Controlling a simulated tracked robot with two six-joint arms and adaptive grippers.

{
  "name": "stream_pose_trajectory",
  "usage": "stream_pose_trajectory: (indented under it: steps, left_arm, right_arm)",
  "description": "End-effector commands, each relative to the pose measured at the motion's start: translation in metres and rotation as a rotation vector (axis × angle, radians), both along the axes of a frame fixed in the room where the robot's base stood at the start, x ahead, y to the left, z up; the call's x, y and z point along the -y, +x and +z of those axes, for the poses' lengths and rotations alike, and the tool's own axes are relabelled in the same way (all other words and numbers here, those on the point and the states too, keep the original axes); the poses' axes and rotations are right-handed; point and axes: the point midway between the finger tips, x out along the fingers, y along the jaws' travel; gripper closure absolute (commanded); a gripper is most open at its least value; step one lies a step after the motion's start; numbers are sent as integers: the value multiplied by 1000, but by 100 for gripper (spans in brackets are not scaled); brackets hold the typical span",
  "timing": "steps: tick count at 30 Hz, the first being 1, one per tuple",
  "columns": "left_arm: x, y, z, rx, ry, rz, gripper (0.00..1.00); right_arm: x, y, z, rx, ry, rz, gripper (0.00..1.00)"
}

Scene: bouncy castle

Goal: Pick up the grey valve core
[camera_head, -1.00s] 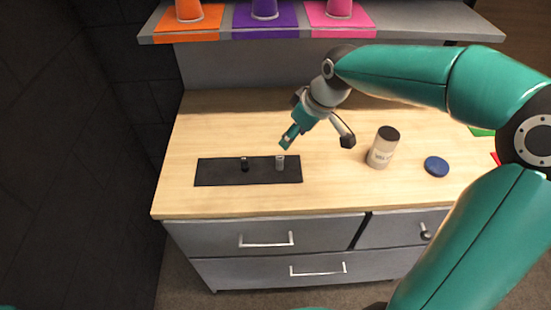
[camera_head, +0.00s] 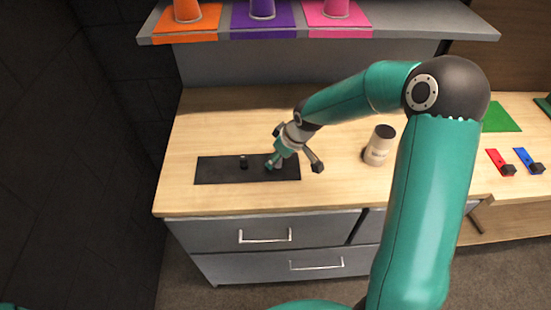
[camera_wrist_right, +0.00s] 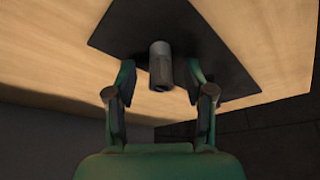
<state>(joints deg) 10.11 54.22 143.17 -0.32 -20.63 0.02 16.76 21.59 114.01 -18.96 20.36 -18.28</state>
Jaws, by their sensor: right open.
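The grey valve core (camera_wrist_right: 160,65) stands on the black mat (camera_wrist_right: 212,70) in the right wrist view. It lies between the two open fingers of my right gripper (camera_wrist_right: 161,82), apart from both. In the head view my right gripper (camera_head: 292,165) is over the right end of the black mat (camera_head: 220,172), and its fingers largely hide the grey valve core there. A small black piece (camera_head: 243,162) stands on the mat to the left. My left gripper is not in view.
A pale jar with a dark lid (camera_head: 379,145) stands right of the mat on the wooden top. A grey shelf with orange (camera_head: 187,22), purple (camera_head: 267,20) and pink (camera_head: 336,20) stands is behind. Red (camera_head: 499,160) and blue (camera_head: 526,158) pieces lie far right. The left tabletop is clear.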

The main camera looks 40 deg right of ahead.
Motion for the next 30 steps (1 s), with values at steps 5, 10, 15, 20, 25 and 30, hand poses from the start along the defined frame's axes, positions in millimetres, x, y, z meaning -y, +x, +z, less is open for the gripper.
stream_pose_trajectory:
  steps: [5, 10, 15, 20, 25, 30]
  left_arm:
    - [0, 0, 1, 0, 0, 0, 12]
    - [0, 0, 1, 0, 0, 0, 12]
    - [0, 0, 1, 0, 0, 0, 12]
    - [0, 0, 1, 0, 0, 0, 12]
    - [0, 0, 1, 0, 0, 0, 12]
    - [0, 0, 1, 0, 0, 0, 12]
  right_arm:
    - [-1, 3, -8, 1, 0, 0, 47]
    - [-1, 3, -8, 1, 0, 0, 49]
    - [-1, 3, -8, 1, 0, 0, 77]
    - [-1, 3, -8, 1, 0, 0, 100]
    - [-1, 3, -8, 1, 0, 0, 100]
    - [-1, 4, -6, 2, 0, 0, 100]
